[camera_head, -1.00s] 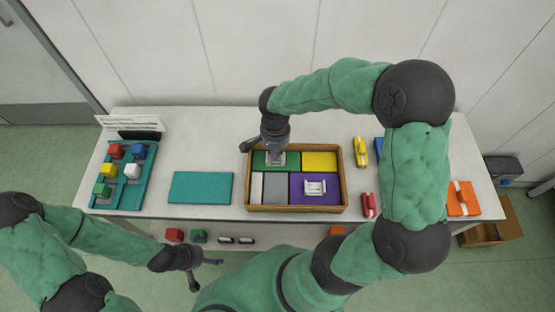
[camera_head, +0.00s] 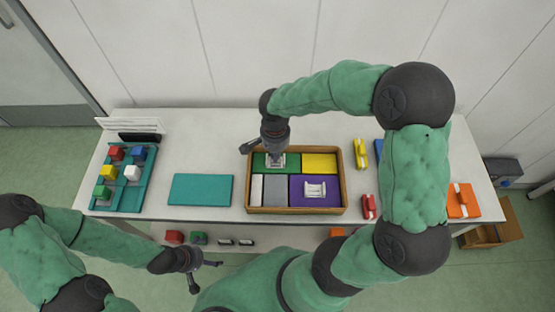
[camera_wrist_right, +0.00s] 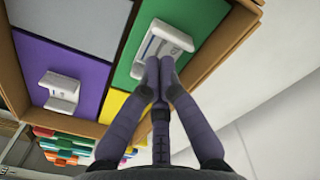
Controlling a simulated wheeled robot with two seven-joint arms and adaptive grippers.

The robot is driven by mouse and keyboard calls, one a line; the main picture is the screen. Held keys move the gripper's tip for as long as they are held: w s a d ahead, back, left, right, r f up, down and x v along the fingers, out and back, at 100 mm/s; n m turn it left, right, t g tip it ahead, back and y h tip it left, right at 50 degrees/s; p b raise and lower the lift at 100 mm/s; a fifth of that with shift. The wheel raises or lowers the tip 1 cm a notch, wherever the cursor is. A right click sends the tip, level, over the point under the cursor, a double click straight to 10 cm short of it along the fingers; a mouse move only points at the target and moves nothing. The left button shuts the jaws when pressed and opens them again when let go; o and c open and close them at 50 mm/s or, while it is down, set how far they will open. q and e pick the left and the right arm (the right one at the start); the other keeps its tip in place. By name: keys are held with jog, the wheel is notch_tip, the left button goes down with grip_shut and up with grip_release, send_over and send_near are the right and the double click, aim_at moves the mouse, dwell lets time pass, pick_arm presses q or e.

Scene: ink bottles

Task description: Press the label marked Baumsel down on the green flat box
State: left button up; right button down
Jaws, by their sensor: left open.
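The green flat box (camera_head: 258,160) lies in the back left compartment of a wooden tray (camera_head: 249,190). A white label holder (camera_head: 268,162) sits on it; it also shows in the right wrist view (camera_wrist_right: 165,42), with print too small to read. My right gripper (camera_head: 275,155) is above the green box. In the right wrist view its fingertips (camera_wrist_right: 159,72) are together at the label's edge, and the label is not between them. I cannot tell whether they touch it. My left gripper (camera_head: 204,274) is open and empty in front of the table.
The tray also holds yellow (camera_head: 320,162), grey and purple (camera_head: 333,182) boxes; the purple one bears a white label. A teal mat (camera_head: 201,188) and a rack of coloured bottles (camera_head: 120,180) are to the left. Yellow and red items stand to the right.

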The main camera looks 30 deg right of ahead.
jog(key=shift+f+b, duration=0.85)
jog(key=shift+f, duration=0.2)
dwell(0.9)
dwell(0.5)
jog(key=shift+r+p, duration=2.45)
jog(key=shift+r, duration=1.05)
jog(key=shift+r, duration=0.1)
